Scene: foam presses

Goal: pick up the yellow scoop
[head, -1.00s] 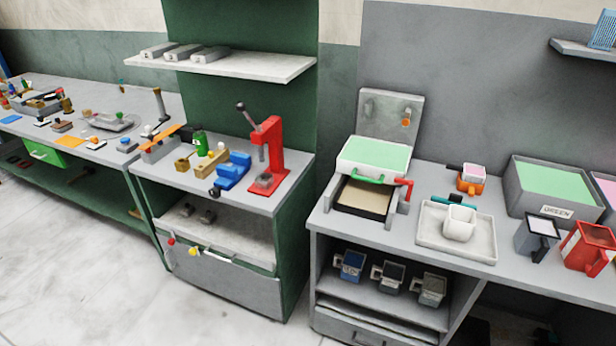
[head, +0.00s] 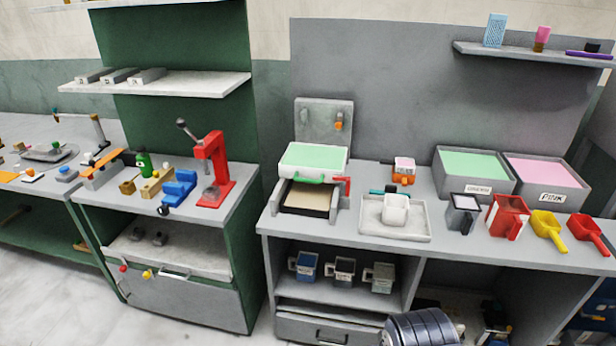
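The yellow scoop (head: 548,228) lies on the grey counter at the right of the head view, near the front edge. It sits between a red container (head: 507,216) and a red scoop (head: 590,232), with its handle pointing toward the front right. Part of my arm shows at the bottom of the view, below the counter. My gripper's fingers cannot be made out, so I cannot tell whether they are open or shut.
Behind the scoop stand a bin of green foam (head: 474,172) and a PINK bin (head: 545,182). A white tray (head: 372,225) with a white cup, and a small dark container (head: 462,214), are to the left. Shelves hold mugs below.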

